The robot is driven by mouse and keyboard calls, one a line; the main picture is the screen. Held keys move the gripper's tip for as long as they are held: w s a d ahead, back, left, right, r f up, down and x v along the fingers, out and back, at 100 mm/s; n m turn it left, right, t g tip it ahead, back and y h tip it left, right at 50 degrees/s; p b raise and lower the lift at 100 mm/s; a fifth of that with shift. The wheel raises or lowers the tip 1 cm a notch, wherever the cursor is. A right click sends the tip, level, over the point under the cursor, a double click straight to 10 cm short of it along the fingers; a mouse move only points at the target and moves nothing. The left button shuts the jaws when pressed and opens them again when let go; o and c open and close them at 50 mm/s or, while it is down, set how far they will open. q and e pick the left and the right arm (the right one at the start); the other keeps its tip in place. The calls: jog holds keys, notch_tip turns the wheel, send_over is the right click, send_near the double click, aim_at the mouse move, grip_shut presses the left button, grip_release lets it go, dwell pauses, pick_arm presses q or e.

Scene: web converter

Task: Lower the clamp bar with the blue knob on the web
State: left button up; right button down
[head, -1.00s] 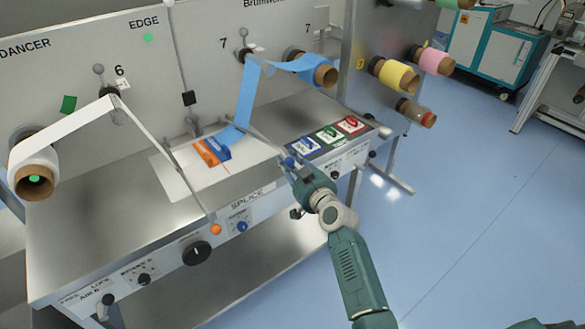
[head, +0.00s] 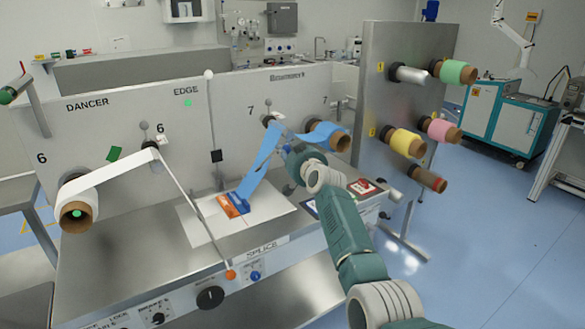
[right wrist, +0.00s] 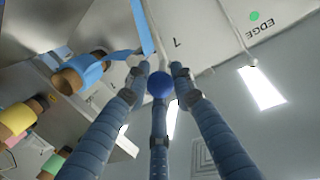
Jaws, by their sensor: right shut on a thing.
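My right gripper (head: 284,150) is in front of the blue web (head: 262,160), above the splice table (head: 290,258). In the right wrist view its three fingers close around the blue knob (right wrist: 160,84). A thin pale clamp bar (right wrist: 149,38) runs from the knob to the top of that view. In the head view the gripper mostly hides the knob, and the bar's tilt is hard to tell. The blue web comes off a roll (head: 339,141) and slopes down to the white plate (head: 191,228). My left gripper is not in view.
A bar with an orange knob (head: 231,274) slants down at left beside the white web (head: 110,167). An upright rod with a white knob (head: 208,73) stands behind the plate. Coloured rolls (head: 407,144) stick out at right. Colour tiles (head: 361,187) lie under my right arm.

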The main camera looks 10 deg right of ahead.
jog(key=shift+w+r, duration=0.25)
jog(key=shift+r, duration=0.2)
jog(key=shift+w+a+r, duration=0.1)
jog(key=shift+w+r, duration=0.05)
jog(key=shift+r, duration=0.05)
jog(key=c, duration=1.5)
grip_release()
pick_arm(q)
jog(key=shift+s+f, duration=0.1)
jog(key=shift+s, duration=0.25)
pick_arm(e)
jog(key=shift+f, duration=0.1)
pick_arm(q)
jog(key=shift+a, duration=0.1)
